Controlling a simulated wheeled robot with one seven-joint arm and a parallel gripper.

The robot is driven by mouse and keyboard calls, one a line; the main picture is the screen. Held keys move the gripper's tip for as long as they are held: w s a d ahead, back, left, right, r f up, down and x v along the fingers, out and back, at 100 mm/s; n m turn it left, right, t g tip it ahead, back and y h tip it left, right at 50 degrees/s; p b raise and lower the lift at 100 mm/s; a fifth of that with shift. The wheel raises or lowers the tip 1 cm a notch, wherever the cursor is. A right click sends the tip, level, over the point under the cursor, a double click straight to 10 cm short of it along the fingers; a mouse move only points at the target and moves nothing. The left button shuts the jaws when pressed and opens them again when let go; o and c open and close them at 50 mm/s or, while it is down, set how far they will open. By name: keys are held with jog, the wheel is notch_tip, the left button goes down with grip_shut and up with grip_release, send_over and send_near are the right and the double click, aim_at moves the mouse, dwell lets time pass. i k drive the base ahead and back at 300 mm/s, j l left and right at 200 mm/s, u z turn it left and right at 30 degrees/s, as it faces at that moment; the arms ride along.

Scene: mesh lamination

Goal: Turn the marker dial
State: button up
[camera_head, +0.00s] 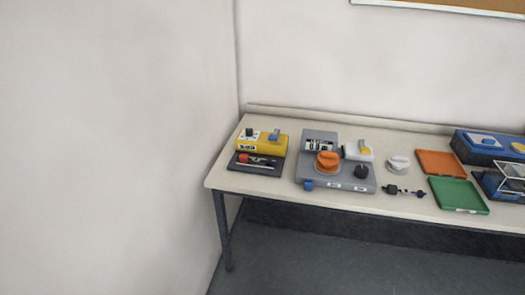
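Several knobs that could be the marker dial show on the table, and I cannot tell for certain which one it is. A large orange knob (327,161) sits on a grey device (313,181) in the middle of the table. A black knob (361,171) is at the right of the same device. A white-grey round dial (398,163) stands on the table just right of the device. A small dark knob (249,132) sits on top of the yellow box (261,144) at the left. Their markings are too small to read. My gripper is not in view.
The beige table (227,176) stands against the back wall. Right of the devices lie an orange tray (440,163), a green tray (458,194) and a small black part (390,190). A blue box (480,151) is at the far right. Floor in front is clear.

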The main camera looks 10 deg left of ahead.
aim_at(248, 131)
jog(key=i+j+u, duration=0.15)
jog(key=i+j, duration=0.2)
jog(key=i+j+u, duration=0.15)
jog(key=i, duration=0.4)
jog(key=i+j+u, duration=0.15)
jog(key=i+j, duration=0.15)
jog(key=i, duration=0.2)
jog(key=i+j+u, duration=0.15)
jog(key=i, duration=0.35)
